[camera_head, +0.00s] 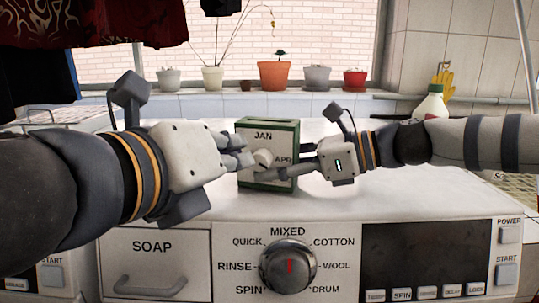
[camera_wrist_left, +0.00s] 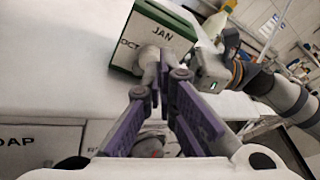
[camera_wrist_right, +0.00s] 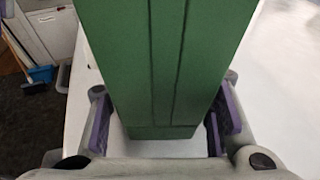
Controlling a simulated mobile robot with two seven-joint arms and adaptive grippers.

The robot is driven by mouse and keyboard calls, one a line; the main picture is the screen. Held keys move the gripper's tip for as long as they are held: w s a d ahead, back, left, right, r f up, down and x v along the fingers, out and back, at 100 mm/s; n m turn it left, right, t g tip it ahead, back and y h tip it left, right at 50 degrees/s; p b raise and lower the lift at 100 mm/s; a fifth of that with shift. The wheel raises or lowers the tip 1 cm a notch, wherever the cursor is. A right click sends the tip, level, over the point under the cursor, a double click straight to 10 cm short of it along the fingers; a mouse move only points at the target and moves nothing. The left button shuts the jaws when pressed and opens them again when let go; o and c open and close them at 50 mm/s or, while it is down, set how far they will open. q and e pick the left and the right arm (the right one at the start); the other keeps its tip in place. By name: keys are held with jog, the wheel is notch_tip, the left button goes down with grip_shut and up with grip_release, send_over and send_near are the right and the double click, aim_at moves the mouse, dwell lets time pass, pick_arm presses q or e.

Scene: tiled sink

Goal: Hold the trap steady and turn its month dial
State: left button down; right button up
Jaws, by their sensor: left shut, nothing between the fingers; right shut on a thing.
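The trap (camera_head: 284,128) is a green box with a pale front marked JAN at the top and APR at the right. It stands upright on the white machine top. A pale round dial (camera_head: 263,158) sits on its front; OCT shows on the dial's left in the left wrist view, where the trap (camera_wrist_left: 178,30) is at top centre. My left gripper (camera_head: 246,158) is shut with its fingertips at the dial's left side, nothing between them. My right gripper (camera_head: 284,161) is shut on the trap; the right wrist view shows the green body (camera_wrist_right: 165,70) between its fingers.
A washer panel with a large round knob (camera_head: 288,266) and a soap drawer (camera_head: 153,262) is in front. Several potted plants (camera_head: 275,75) stand on the sill behind. A white bottle (camera_head: 432,105) stands at the back right. The white top behind the trap looks clear.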

aim_at(261, 161)
pick_arm(q)
jog(key=w, duration=0.2)
jog(key=w+f, duration=0.1)
jog(key=w, duration=0.1)
jog(key=w+f, duration=0.1)
jog(key=w, duration=0.1)
jog(key=shift+w+a, duration=0.15)
jog(key=shift+w, duration=0.05)
dwell(0.7)
jog(key=shift+s+d+r, duration=0.1)
jog(key=shift+d+r, duration=0.05)
jog(key=shift+d, duration=0.1)
jog(key=shift+s+d+r, duration=0.1)
jog(key=shift+d+r, duration=0.15)
jog(key=shift+d, duration=0.1)
jog(key=shift+s+d+r, duration=0.1)
jog(key=shift+d+r, duration=0.05)
jog(key=shift+d, duration=0.35)
dwell(0.3)
